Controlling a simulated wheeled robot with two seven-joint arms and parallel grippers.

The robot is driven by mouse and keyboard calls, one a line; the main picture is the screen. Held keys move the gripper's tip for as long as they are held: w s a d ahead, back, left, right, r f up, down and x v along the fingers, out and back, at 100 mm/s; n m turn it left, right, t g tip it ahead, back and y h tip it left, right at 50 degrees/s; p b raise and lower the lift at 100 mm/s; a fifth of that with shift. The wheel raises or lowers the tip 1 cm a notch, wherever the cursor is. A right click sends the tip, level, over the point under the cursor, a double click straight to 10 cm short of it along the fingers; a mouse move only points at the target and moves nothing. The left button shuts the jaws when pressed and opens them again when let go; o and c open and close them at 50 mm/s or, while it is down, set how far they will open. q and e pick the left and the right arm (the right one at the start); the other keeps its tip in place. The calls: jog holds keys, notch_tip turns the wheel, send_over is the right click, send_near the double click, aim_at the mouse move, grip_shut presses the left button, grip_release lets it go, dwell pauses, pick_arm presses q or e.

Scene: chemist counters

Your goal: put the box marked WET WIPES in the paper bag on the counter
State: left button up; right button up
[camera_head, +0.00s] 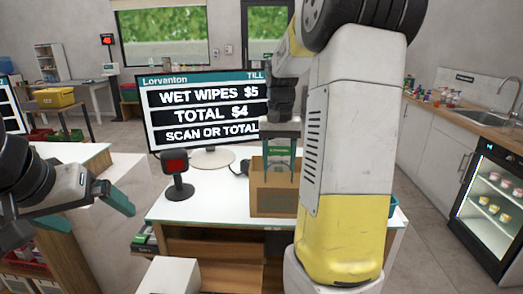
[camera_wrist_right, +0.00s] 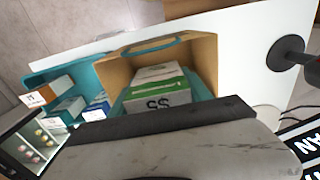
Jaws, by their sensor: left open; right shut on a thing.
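The brown paper bag (camera_head: 272,203) stands on the white counter, in front of the till screen. My right gripper (camera_head: 281,168) points down at the bag's open top, its teal fingers shut on a green and white box (camera_head: 279,154). In the right wrist view the box (camera_wrist_right: 160,88) sits between the teal fingers, within the outline of the bag's mouth (camera_wrist_right: 204,58). Only part of its lettering shows, so I cannot read its full name. I cannot tell whether it touches the bag's bottom. My left gripper (camera_head: 100,200) is open and empty, left of the counter.
The till screen (camera_head: 205,108) reads WET WIPES $5, TOTAL $4. A scanner (camera_head: 176,175) on a stand is left of the bag. In the wrist view a teal basket (camera_wrist_right: 86,72) with several boxes is beside the bag. A small glass-front fridge (camera_head: 490,205) stands at right.

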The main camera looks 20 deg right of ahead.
aim_at(279, 143)
jog(key=shift+f, duration=3.35)
jog(key=o, duration=1.5)
notch_tip(279, 143, up, 15)
jog(key=shift+f, duration=0.1)
